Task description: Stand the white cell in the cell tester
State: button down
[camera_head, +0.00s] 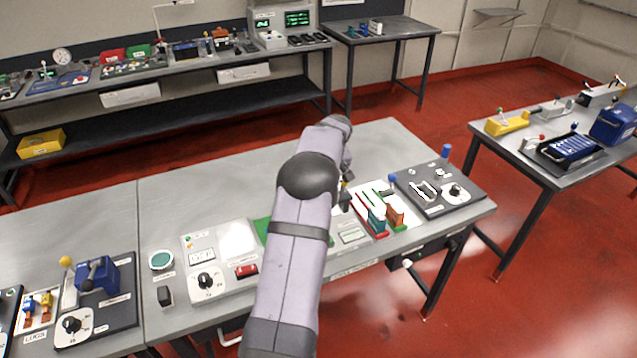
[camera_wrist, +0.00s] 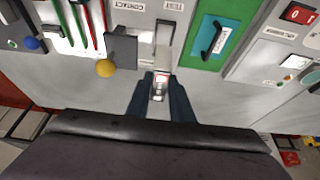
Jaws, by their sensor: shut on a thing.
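Most of the cell is hidden by the fingers. In the head view my arm hides most of the gripper and cell, and part of this panel (camera_head: 351,236).
A green panel (camera_wrist: 218,42) with a dark handle lies on one side of the grey panel. Red and green strips (camera_wrist: 83,22) stand on the other. A dark dial panel (camera_head: 440,190) is at the bench's right end. Bare bench (camera_head: 200,205) lies behind the devices.

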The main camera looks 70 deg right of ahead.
jog(key=shift+f+b, duration=3.05)
jog(key=shift+f, duration=1.15)
jog(key=shift+f, duration=0.2)
jog(key=c, duration=1.5)
grip_release()
jog(key=b+v, duration=0.3)
jog(key=v, duration=0.4)
jog(key=shift+r, duration=0.15)
